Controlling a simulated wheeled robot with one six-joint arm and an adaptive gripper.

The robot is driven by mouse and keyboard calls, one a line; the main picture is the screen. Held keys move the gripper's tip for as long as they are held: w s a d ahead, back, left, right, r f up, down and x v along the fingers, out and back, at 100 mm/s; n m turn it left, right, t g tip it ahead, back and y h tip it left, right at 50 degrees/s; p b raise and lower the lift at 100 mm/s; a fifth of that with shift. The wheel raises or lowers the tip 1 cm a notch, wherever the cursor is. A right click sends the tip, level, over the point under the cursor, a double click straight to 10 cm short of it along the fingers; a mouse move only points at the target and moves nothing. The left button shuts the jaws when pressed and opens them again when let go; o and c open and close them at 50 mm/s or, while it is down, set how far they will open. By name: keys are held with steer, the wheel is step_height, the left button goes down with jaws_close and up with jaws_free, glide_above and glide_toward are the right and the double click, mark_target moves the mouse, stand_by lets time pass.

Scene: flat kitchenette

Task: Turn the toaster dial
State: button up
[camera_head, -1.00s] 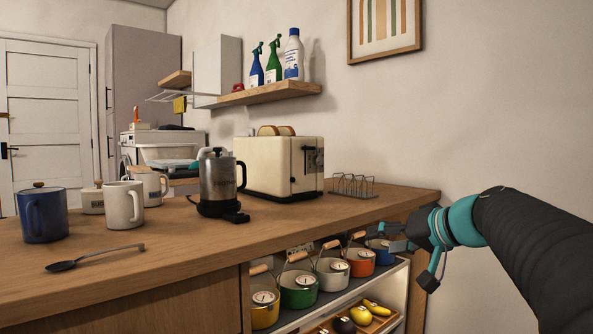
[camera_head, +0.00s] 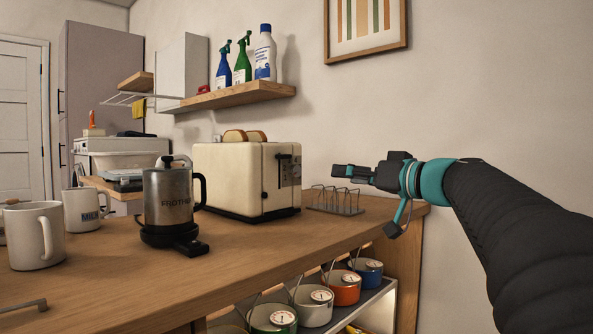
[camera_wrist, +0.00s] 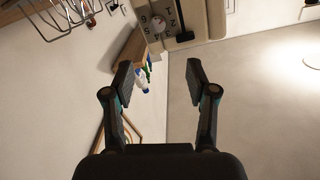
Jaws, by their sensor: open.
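The cream toaster (camera_head: 228,178) stands on the wooden counter with bread slices (camera_head: 245,136) in its top. Its dark control panel is on the right end, where a small round dial (camera_head: 296,170) shows. The wrist view has the toaster's end (camera_wrist: 214,18) at the top edge, with the pale dial (camera_wrist: 157,23) beside a dark lever (camera_wrist: 183,18). My gripper (camera_head: 338,171) is to the right of the toaster, above the wire rack and apart from the toaster. In the wrist view, my gripper (camera_wrist: 158,82) has its fingers spread with nothing between them.
The wire toast rack (camera_head: 336,200) stands between the toaster and the counter's right end. A metal frother (camera_head: 167,195) and mugs (camera_head: 36,236) stand at the left. Several coloured pots sit on the shelf below. Bottles stand on a wall shelf (camera_head: 240,95).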

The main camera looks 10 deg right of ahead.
mark_target(298, 169)
steer(key=p+x, duration=0.2)
steer(key=x, duration=1.2)
steer(key=shift+w, duration=0.3)
jaws_close()
